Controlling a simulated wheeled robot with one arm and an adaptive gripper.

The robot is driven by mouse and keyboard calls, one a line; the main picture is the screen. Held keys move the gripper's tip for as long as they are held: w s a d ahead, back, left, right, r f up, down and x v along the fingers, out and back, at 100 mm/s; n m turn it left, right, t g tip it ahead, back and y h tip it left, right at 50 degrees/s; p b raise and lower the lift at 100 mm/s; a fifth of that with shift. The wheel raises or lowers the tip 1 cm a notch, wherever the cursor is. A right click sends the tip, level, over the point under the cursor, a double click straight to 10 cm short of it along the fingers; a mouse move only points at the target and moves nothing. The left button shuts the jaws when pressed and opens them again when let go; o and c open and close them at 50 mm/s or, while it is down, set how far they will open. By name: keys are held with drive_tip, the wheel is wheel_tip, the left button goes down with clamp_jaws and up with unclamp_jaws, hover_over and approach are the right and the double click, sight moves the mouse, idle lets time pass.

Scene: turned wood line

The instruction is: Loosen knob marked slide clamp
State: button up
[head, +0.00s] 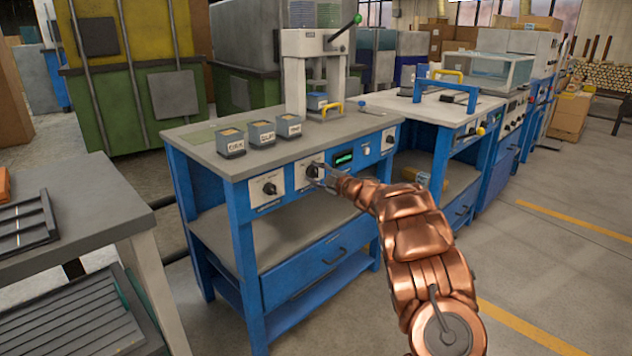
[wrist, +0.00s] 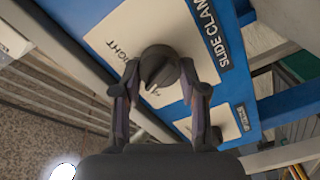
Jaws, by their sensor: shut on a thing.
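The slide clamp knob (wrist: 158,68) is a dark round knob on a cream plate (wrist: 110,28), with a black "SLIDE CLAMP" label (wrist: 216,35) beside it and the word "TIGHT" printed near it. My gripper (wrist: 160,85) has a finger on each side of the knob and is shut on it. In the head view my gripper (head: 319,176) is at the second knob plate on the front of the blue bench (head: 190,210), and it partly hides the knob there.
Another dark knob (head: 270,188) sits on a plate to the left, and a green display (head: 343,157) to the right. Several labelled bins, one of them a grey bin (head: 230,145), and a press (head: 292,75) stand on the bench top. Open floor lies at right.

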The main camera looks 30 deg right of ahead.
drive_tip(key=n+b, duration=0.3)
drive_tip(key=n, duration=0.1)
drive_tip(key=shift+f+n+b, duration=0.2)
drive_tip(key=shift+n+b, duration=0.15)
drive_tip(key=shift+n, duration=0.05)
idle(0.4)
drive_tip(key=o, duration=1.1)
drive_tip(key=shift+r, duration=0.1)
drive_tip(key=shift+o, duration=0.2)
drive_tip(key=v, duration=1.2)
